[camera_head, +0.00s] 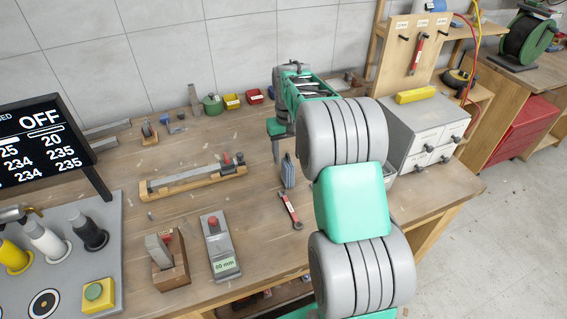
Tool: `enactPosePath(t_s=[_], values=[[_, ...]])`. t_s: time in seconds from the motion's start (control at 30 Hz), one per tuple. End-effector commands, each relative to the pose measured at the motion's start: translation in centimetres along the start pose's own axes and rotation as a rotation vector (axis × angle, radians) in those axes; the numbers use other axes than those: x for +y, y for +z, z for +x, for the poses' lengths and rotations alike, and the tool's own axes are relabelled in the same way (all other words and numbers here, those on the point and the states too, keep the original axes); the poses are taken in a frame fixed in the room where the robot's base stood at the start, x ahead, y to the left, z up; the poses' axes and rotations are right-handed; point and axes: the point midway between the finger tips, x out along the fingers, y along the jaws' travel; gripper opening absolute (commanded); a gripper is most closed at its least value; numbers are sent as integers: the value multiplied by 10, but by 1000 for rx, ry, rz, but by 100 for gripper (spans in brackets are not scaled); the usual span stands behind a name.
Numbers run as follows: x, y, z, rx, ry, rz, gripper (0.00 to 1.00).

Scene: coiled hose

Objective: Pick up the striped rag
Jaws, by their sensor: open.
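My gripper (277,148) is partly visible at the far end of my arm, above the back middle of the bench. One grey finger points down, and the rest is largely covered by my wrist and arm. It is open, and I see nothing held in it.
A drawer cabinet (424,137) stands right of my arm. Bare wood lies at centre left.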

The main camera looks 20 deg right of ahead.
Motion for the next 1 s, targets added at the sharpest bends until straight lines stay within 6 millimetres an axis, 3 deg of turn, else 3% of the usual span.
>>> enactPosePath(t_s=[0.5, 0.7, 1.0], values=[[0, -1, 73, -1, 0, -13, 53], [1, -1, 76, 1, 0, -11, 53], [2, -1, 75, 1, 0, -10, 29]])
